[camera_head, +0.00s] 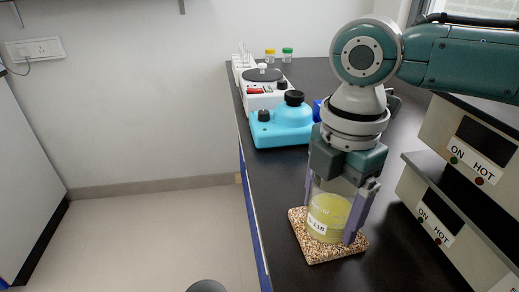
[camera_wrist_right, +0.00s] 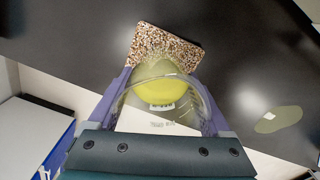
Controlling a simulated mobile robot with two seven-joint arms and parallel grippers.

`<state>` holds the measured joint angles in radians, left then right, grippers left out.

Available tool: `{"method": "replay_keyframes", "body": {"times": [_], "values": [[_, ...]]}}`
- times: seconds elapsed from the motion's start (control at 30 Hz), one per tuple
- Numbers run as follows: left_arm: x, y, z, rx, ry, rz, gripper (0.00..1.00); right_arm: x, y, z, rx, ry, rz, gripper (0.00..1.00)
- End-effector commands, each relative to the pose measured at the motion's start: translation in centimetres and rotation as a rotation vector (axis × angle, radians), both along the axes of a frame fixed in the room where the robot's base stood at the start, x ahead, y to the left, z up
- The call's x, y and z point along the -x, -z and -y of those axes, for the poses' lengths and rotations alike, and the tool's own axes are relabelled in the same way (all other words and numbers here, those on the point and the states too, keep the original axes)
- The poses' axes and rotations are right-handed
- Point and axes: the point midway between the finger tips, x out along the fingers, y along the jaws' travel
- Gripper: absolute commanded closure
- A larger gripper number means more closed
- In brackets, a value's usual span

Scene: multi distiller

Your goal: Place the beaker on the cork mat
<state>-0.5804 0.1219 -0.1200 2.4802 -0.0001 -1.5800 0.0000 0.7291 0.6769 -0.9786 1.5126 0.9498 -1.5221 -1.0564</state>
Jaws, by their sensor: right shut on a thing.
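The beaker (camera_head: 328,217) is clear glass with yellow-green contents and a white label. The cork mat (camera_head: 326,256) is a speckled brown square on the black bench. My right gripper (camera_head: 338,218) points down with its purple fingers on both sides of the beaker, shut on it. In the head view the beaker is upright over the mat; I cannot tell whether its base touches. The right wrist view shows the beaker (camera_wrist_right: 160,97) between the fingers, with the mat (camera_wrist_right: 165,46) partly behind it. My left gripper is not in view.
A blue bottle-like item (camera_head: 283,125) and a white device (camera_head: 262,92) stand farther back on the black bench (camera_head: 290,175). Two small capped jars (camera_head: 287,55) are at the far end. Boxes marked ON and HOT (camera_head: 468,160) line the right side. The bench's left edge is close to the mat.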

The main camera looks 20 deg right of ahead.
Motion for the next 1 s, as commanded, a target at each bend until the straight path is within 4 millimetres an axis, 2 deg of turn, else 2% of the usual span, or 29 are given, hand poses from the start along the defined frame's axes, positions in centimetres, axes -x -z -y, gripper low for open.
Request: {"method": "replay_keyframes", "body": {"times": [0.33,0.37,0.5,0.77,0.87,1.0], "values": [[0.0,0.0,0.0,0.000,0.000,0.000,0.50,0.0,0.3,0.0,0.000,0.000,0.001,0.86],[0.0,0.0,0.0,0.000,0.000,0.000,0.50,0.0,0.3,0.0,0.000,0.000,0.000,0.15],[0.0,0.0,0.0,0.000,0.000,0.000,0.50,0.0,0.3,0.0,0.000,0.000,0.000,0.00],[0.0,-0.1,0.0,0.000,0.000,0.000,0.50,0.0,0.0,0.0,0.000,0.000,0.001,0.00],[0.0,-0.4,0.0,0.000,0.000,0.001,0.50,-0.1,-0.9,0.0,-0.001,-0.001,0.003,0.00],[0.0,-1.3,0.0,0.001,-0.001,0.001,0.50,-0.1,-3.8,0.0,0.000,-0.001,0.005,0.00]]}}
